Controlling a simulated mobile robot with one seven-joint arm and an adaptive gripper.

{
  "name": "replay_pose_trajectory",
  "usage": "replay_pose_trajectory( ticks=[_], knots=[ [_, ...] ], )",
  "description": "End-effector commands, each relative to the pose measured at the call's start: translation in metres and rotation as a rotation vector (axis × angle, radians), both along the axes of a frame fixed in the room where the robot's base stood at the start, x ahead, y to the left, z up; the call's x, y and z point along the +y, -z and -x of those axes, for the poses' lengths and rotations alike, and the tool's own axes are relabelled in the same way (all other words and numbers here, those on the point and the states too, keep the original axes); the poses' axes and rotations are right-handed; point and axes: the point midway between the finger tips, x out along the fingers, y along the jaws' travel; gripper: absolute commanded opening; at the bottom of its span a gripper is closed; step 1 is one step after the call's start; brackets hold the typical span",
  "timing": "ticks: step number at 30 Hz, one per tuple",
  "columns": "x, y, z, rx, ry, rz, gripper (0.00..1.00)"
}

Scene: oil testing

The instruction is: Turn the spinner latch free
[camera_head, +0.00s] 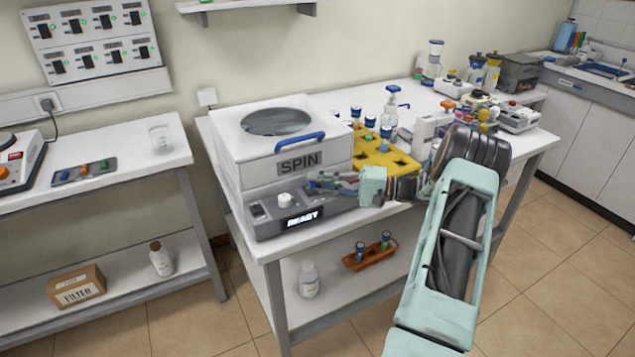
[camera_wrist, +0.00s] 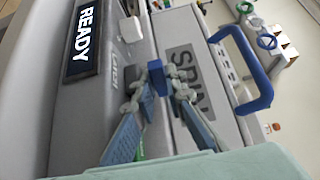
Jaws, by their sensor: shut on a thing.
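The spinner (camera_head: 248,152) is a white box with a SPIN label on a grey base, and its lid is shut. The spinner latch (camera_wrist: 155,76) is a small blue lever beside the LATCH lettering in the wrist view; in the head view my fingers largely hide it. My gripper (camera_wrist: 155,88) is shut on the latch, one finger on each side. In the head view my gripper (camera_head: 318,182) reaches in from the right at the spinner's front. The blue lid handle (camera_wrist: 245,70) is apart from my fingers; it also shows in the head view (camera_head: 300,142).
A white knob (camera_wrist: 130,29) and a READY display (camera_wrist: 83,42) sit on the base panel near my fingers. A yellow rack (camera_head: 385,162) with blue-capped vials stands right of the spinner, behind my wrist. Bottles and instruments crowd the bench farther right.

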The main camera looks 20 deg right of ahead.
Motion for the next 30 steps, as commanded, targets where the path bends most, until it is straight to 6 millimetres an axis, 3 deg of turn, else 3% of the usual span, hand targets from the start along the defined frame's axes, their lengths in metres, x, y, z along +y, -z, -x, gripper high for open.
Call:
replay_pose_trajectory(
  ticks=[8,9,10,20,25,30],
  knots=[
    [0.001,0.001,0.000,0.001,-0.001,0.000,0.00],
    [0.001,0.001,0.000,0.001,-0.001,0.000,0.15],
    [0.001,0.001,0.000,0.001,-0.001,0.000,0.18],
    [-0.002,0.000,0.001,0.000,0.001,0.000,0.19],
    [-0.019,0.001,0.013,0.001,0.002,0.000,0.19],
    [-0.050,0.001,0.034,0.001,0.003,0.001,0.19]
  ],
)
